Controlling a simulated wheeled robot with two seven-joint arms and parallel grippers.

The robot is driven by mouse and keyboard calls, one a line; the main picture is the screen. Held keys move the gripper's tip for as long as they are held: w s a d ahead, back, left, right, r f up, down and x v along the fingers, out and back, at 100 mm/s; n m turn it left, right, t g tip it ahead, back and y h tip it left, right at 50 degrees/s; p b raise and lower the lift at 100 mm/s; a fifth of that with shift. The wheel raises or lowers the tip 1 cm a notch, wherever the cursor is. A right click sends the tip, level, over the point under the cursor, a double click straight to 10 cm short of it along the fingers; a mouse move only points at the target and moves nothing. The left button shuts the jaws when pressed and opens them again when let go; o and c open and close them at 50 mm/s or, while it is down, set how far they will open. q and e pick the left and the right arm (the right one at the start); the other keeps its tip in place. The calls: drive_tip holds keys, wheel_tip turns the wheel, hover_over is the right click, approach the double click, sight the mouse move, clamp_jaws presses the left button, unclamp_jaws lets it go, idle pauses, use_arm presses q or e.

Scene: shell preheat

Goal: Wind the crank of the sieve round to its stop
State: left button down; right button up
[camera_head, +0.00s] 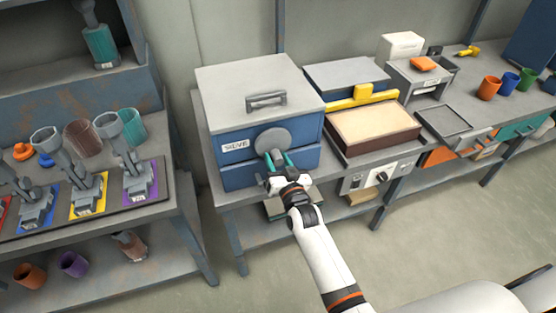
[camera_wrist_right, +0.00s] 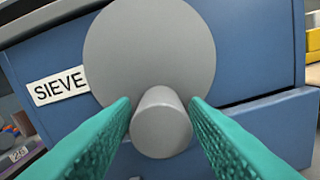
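The sieve (camera_head: 225,130) is a blue box with a grey lid on the bench, labelled SIEVE. Its crank has a round grey disc (camera_head: 271,142) on the front face, also in the right wrist view (camera_wrist_right: 150,45). A grey cylindrical crank handle (camera_wrist_right: 161,125) sticks out from the lower part of the disc. My right gripper (camera_head: 278,160) is in front of the sieve. In the wrist view its teal fingers (camera_wrist_right: 161,100) stand on both sides of the handle with a narrow gap at each side, so it looks open around it. My left gripper is not in view.
A tray of brown material (camera_head: 370,128) with a yellow bar stands right of the sieve, above a panel with a knob (camera_head: 382,177). A left bench holds several grey tools on coloured pads (camera_head: 90,195). The floor (camera_head: 440,240) in front is clear.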

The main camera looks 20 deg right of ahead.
drive_tip(key=shift+o, duration=0.7)
drive_tip(key=s+b, duration=0.1)
drive_tip(key=s, duration=1.1)
drive_tip(key=shift+d+b, duration=0.2)
drive_tip(key=shift+b, duration=0.1)
drive_tip(key=s+a+f+n+g+y, duration=0.15)
drive_tip(key=s+f+g, duration=0.35)
drive_tip(key=f, duration=1)
drive_tip(key=s+f+n+g+h, duration=0.1)
drive_tip(key=s+f+n+g, duration=0.15)
drive_tip(key=s+f, duration=0.75)
drive_tip(key=s+d+f+g, duration=0.2)
drive_tip(key=s+f+g, duration=0.1)
drive_tip(key=s+f, duration=0.4)
drive_tip(key=s+d+f+g, duration=0.3)
drive_tip(key=s+f, duration=0.4)
drive_tip(key=s, duration=0.2)
drive_tip(key=s+d+f+n+g+h, duration=0.1)
drive_tip(key=s+d+f+g, duration=0.1)
drive_tip(key=s+f, duration=0.5)
drive_tip(key=shift+s+d+f+g, duration=0.3)
drive_tip(key=shift+s+f+g, duration=0.1)
drive_tip(key=shift+s+g, duration=0.4)
